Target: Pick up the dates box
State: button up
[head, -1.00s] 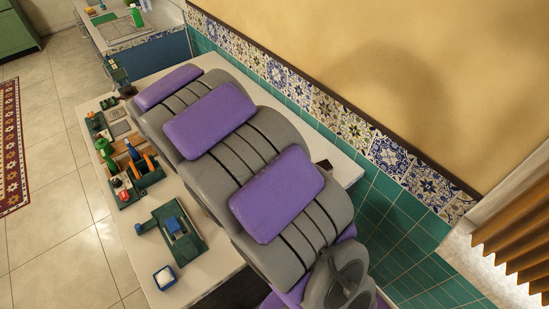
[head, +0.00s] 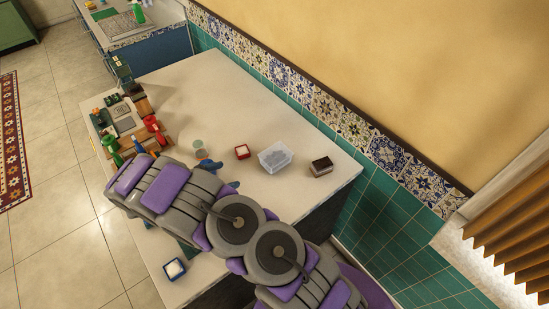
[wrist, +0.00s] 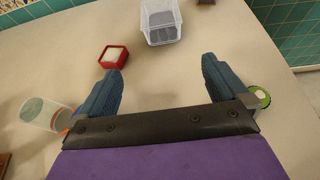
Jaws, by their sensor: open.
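No readable label marks the dates box, so I cannot tell which container it is. A clear plastic box (head: 275,157) stands on the pale counter in the head view and at the top of the wrist view (wrist: 161,22). A small dark brown box (head: 321,166) with a lighter top sits to its right; only its edge shows in the wrist view (wrist: 205,2). A small red box (head: 242,152) with white contents is to its left, also in the wrist view (wrist: 113,57). My gripper (wrist: 163,76) has its blue fingers spread and empty, short of the clear box.
A clear cup (wrist: 45,113) lies left of my gripper in the wrist view, and a green-rimmed round thing (wrist: 260,97) is beside the right finger. Several tools and boxes crowd the counter's left end. The tiled wall (head: 345,118) bounds the back. The counter (head: 205,95) is clear toward the far end.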

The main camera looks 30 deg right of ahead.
jog(key=b, duration=0.2)
send_near(264, 163)
jog(key=x, duration=0.3)
jog(key=shift+w+d+f, duration=0.1)
jog(key=shift+d+f, duration=0.1)
jog(key=shift+d, duration=0.1)
jog(key=shift+w+d+f+b, duration=0.2)
jog(key=shift+d+f+b, duration=0.15)
jog(key=shift+d+b, duration=0.15)
jog(key=x, duration=0.5)
jog(key=shift+s+d+r+b, duration=0.1)
jog(key=shift+r+b, duration=0.2)
jog(key=shift+b, duration=0.1)
jog(key=shift+a, duration=0.5)
jog(key=c, duration=0.3)
jog(key=shift+c, duration=1)
jog(key=shift+d, duration=0.3)
jog(key=c, duration=0.4)
jog(key=shift+o, duration=0.2)
jog(key=shift+r, duration=0.1)
